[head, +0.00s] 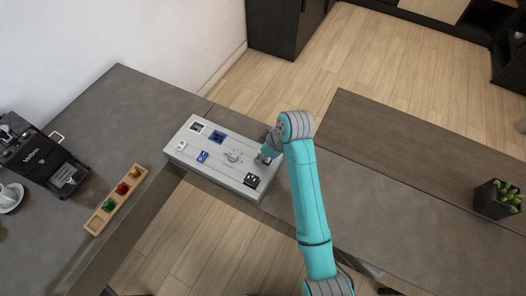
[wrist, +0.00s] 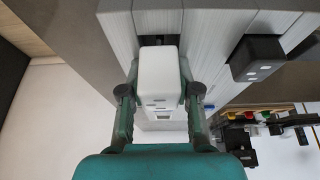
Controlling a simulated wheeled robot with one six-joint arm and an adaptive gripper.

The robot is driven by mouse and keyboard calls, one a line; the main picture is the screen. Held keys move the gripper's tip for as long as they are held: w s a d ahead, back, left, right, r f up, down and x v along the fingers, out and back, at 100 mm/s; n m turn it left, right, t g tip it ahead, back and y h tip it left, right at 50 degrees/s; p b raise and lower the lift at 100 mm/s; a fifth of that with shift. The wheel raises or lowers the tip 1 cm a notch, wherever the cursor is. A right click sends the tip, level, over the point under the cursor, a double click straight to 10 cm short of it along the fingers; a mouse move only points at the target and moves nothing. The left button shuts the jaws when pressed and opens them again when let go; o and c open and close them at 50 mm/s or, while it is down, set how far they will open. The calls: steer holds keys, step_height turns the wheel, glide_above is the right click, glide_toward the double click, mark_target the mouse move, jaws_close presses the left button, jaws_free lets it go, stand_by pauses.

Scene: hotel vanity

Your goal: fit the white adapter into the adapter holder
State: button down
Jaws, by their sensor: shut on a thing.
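My gripper (wrist: 159,92) is shut on the white adapter (wrist: 158,72), with one finger on each side of it. The adapter is a pale rounded block, and in the wrist view it overlaps the ribbed grey board (wrist: 112,35). I cannot tell whether it touches the board. In the head view my gripper (head: 267,156) is over the right part of this grey board (head: 222,177), which bears several white, blue and black pieces and looks like the adapter holder. The white adapter cannot be made out in the head view.
A black block (wrist: 257,57) is on the board beside the adapter; a black piece (head: 251,180) also shows in the head view. A wooden tray (head: 97,222) with coloured pods and a black coffee machine (head: 45,165) are left. A potted plant (head: 497,198) stands far right. The right counter is mostly clear.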

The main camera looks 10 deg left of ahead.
steer(key=shift+s+d+f, duration=0.1)
steer(key=shift+s+f, duration=0.1)
steer(key=shift+f, duration=0.4)
steer(key=shift+s+d+f, duration=0.1)
steer(key=shift+s+f, duration=0.05)
steer(key=shift+f, duration=0.45)
steer(key=c, duration=0.9)
jaws_free()
steer(key=shift+w+a+f, duration=0.1)
steer(key=shift+f, duration=0.1)
steer(key=shift+o, duration=0.9)
steer(key=shift+w+a+f, duration=0.15)
steer(key=v, duration=1.2)
steer(key=shift+r, duration=0.25)
steer(key=shift+a, duration=0.1)
